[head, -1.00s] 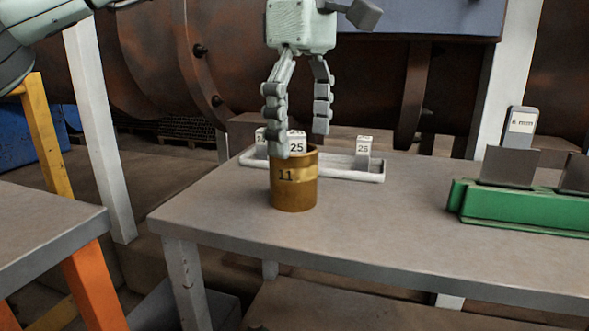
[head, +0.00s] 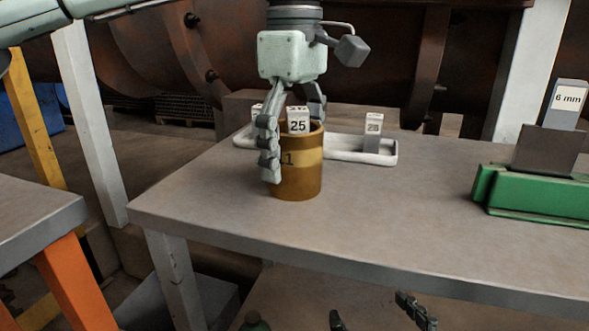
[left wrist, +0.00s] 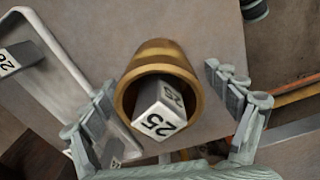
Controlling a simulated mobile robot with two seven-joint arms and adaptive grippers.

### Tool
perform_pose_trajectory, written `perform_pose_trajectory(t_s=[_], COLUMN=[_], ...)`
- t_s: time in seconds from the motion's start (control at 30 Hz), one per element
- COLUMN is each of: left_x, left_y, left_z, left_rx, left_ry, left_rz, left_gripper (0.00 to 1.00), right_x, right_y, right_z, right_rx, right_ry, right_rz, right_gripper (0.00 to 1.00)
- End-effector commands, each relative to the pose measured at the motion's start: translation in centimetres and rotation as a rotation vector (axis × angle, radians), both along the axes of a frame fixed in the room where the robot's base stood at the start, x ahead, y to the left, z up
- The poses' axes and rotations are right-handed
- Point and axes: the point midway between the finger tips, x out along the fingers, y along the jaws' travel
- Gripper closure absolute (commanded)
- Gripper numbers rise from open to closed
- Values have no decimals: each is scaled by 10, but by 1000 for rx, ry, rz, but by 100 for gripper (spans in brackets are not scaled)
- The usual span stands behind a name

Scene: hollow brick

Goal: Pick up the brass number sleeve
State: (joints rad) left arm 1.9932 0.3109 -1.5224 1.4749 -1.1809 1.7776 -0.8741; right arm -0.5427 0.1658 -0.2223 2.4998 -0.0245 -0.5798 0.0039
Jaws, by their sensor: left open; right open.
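The brass number sleeve (head: 309,180) stands upright on the grey table, with a dark number partly covered by my finger. A white block marked 25 (head: 298,120) sticks up out of its open top. The left wrist view looks down on the sleeve (left wrist: 150,52) with the 25 block (left wrist: 160,112) inside its rim. My left gripper (head: 292,152) is open and lowered around the sleeve, one finger on the near left side, the other partly hidden behind it. In the left wrist view its fingers (left wrist: 160,85) flank the sleeve, with visible gaps. My right gripper (head: 367,306) is open, low at the bottom edge.
A white tray (head: 392,152) lies behind the sleeve, with another numbered block (head: 373,128) in it. A green holder (head: 530,200) with a 6 mm tag (head: 568,98) stands at the right. The grey table (head: 400,215) is clear between sleeve and holder.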

Motion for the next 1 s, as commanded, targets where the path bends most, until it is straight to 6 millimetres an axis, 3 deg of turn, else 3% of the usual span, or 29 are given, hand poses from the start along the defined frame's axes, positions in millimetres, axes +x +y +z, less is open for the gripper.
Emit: perform_pose_trajectory(t_s=[0.23,0.8,1.0], left_x=[0,0,0], left_y=[0,0,0], left_z=[-2,-1,0], left_rx=[0,-1,-2], left_ry=[-1,0,-2], left_rz=[1,0,0], left_gripper=[11,82,83], right_x=[0,0,0], right_y=[1,1,1], right_z=[2,2,2], right_rx=[3,3,3], right_ry=[-7,-5,-5], right_rz=[2,1,1], right_gripper=[12,12,12])
